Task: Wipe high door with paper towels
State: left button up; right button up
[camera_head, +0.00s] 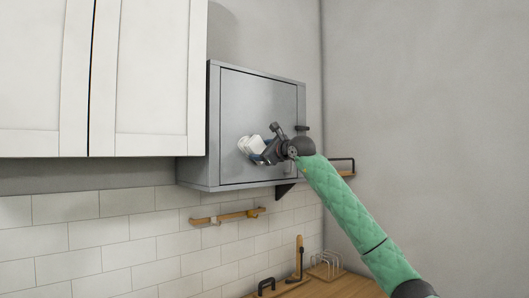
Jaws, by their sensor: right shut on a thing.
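The high door (262,101) is the flat grey front of a wall-mounted grey cabinet, and it is closed. My right gripper (263,151) is raised in front of the lower part of this door. It is shut on a white paper towel (247,144), which lies at or close to the door surface; I cannot tell whether it touches. My left gripper is not in view.
White cupboards (150,75) hang to the left of the grey cabinet. Below it are a wooden wall rail (228,216) and a wooden counter (335,287) with a wire rack (326,266). A small wall shelf (345,173) sits behind my arm. The right wall is bare.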

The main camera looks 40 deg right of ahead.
aim_at(238, 145)
jog(key=shift+s+a+f+b, duration=0.15)
jog(key=shift+a+b, duration=0.4)
jog(key=shift+a, duration=1.4)
jog(key=shift+s+a+r+b, duration=0.15)
jog(key=shift+a+b, duration=0.35)
jog(key=shift+a, duration=1.45)
jog(key=shift+a+r+p, duration=0.1)
jog(key=shift+r+p, duration=0.45)
jog(key=shift+r, duration=0.4)
jog(key=shift+w+d+p, duration=0.15)
jog(key=shift+w+d, duration=0.05)
jog(key=shift+d, duration=1.85)
jog(key=shift+w+d+p, duration=0.15)
jog(key=shift+d, duration=1.85)
jog(key=d, duration=0.2)
jog(key=d+p, duration=0.1)
jog(key=d, duration=0.1)
jog(key=shift+w, duration=0.2)
jog(key=shift+s+a+b, duration=0.2)
jog(key=shift+a+b, duration=0.3)
jog(key=shift+a, duration=1.5)
jog(key=shift+s+a+b, duration=0.15)
jog(key=shift+a+b, duration=0.4)
jog(key=shift+a, duration=1.5)
jog(key=shift+s+a+b, duration=0.2)
jog(key=shift+a+b, duration=0.3)
jog(key=shift+a, duration=1.5)
jog(key=shift+s, duration=0.1)
